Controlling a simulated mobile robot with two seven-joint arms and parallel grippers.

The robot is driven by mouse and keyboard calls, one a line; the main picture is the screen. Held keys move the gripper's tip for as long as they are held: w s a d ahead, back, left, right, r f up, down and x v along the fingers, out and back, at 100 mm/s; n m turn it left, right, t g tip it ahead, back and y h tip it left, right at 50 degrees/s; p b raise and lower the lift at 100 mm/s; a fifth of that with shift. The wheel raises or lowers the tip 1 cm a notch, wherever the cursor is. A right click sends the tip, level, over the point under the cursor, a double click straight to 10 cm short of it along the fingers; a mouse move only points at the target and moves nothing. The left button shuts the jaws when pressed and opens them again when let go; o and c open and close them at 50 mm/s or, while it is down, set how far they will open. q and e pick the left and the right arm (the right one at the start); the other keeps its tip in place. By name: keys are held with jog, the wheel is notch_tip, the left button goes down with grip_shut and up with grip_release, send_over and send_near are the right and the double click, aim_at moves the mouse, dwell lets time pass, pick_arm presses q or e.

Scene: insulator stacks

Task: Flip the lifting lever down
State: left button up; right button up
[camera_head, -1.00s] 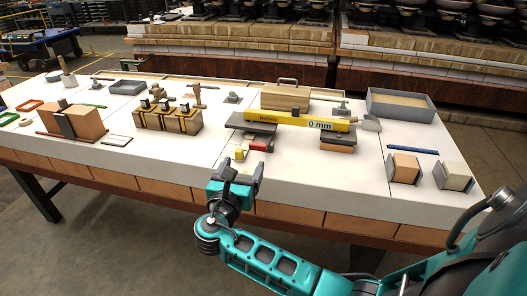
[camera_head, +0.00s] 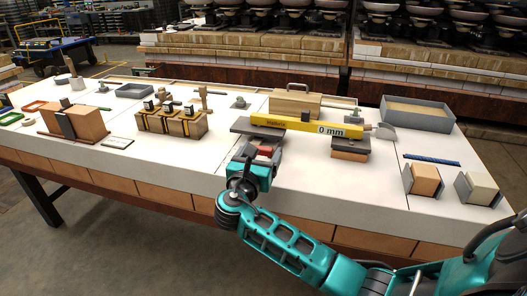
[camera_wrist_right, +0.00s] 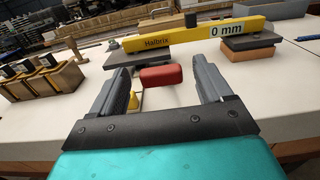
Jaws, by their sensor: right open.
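The red lever handle (camera_wrist_right: 161,76) shows in the right wrist view in front of the yellow beam (camera_wrist_right: 200,33), which is marked 0 mm. It also shows in the head view (camera_head: 265,150). My right gripper (camera_head: 262,158) is open, with one finger on each side of the red handle in the picture. No contact with it can be seen. A small yellow part (camera_wrist_right: 134,100) is below the handle, partly hidden by the left finger in the wrist view. My left gripper is not in view.
The beam rests on dark plates over blocks (camera_head: 350,155) on the white table (camera_head: 170,165). Wooden blocks with black-and-yellow fittings (camera_head: 175,125) stand to the left. Two bracketed blocks (camera_head: 424,181) stand at the right. The front strip of table is clear.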

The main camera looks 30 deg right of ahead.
aim_at(264, 147)
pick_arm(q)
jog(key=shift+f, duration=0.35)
pick_arm(e)
jog(key=shift+x, duration=1.3)
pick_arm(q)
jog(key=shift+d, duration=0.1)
pick_arm(e)
jog(key=shift+c, duration=0.4)
jog(key=c, duration=1.3)
jog(key=shift+w+d+r+p, duration=0.1)
jog(key=shift+r+p, duration=0.35)
jog(key=shift+p, duration=0.6)
jog(key=shift+c, duration=0.2)
jog(key=shift+r+p, duration=0.15)
jog(key=shift+p, duration=0.4)
jog(key=shift+w+d+g+y+p, duration=0.1)
jog(key=shift+g+y+p, duration=0.2)
jog(key=shift+p, duration=0.05)
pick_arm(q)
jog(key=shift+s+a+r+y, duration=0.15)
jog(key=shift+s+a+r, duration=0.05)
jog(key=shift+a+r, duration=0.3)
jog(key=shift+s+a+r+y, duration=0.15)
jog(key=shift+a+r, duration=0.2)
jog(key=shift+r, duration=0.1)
